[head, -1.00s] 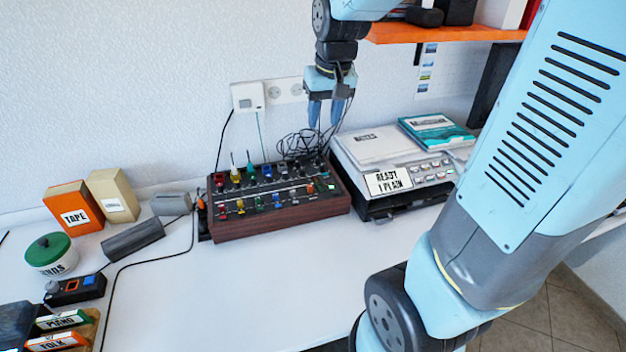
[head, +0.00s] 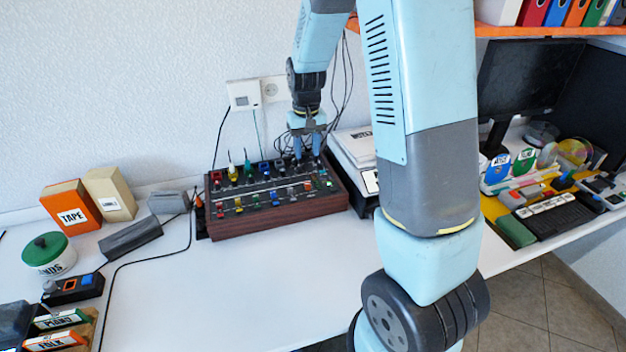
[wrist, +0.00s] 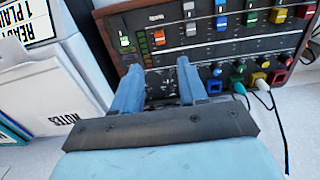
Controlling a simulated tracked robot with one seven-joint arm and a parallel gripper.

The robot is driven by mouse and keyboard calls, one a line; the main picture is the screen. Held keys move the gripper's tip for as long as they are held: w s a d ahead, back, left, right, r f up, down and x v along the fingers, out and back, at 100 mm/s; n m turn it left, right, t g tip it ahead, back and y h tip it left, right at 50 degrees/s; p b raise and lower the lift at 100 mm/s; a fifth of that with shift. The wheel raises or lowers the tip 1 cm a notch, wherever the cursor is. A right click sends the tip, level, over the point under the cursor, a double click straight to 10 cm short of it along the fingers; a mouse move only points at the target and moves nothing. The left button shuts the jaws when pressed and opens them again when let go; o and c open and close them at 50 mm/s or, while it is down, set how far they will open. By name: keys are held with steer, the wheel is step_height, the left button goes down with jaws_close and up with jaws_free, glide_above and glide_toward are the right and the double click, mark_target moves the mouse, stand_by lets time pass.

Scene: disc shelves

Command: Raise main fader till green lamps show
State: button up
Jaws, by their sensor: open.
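The mixing desk (head: 275,224) has a dark face and wooden sides and stands against the wall. It shows from above my gripper in the wrist view (wrist: 205,57). An orange cap (wrist: 158,37) is just right of the column. My gripper (head: 309,152) is open, fingers pointing down over the desk's right back part. Its fingertips (wrist: 159,67) stop short of the caps, with no cap between them.
A pale device (head: 358,148) stands right of the desk, partly behind my arm. Coloured plugs with cables (wrist: 238,82) line the desk's back edge. Orange and cream boxes (head: 72,207) stand at left. The white table in front (head: 230,290) is clear.

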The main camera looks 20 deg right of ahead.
mark_target(307, 183)
step_height(307, 183, down, 12)
steer(key=shift+r, duration=0.1)
stand_by(0.4)
jaws_close()
stand_by(0.3)
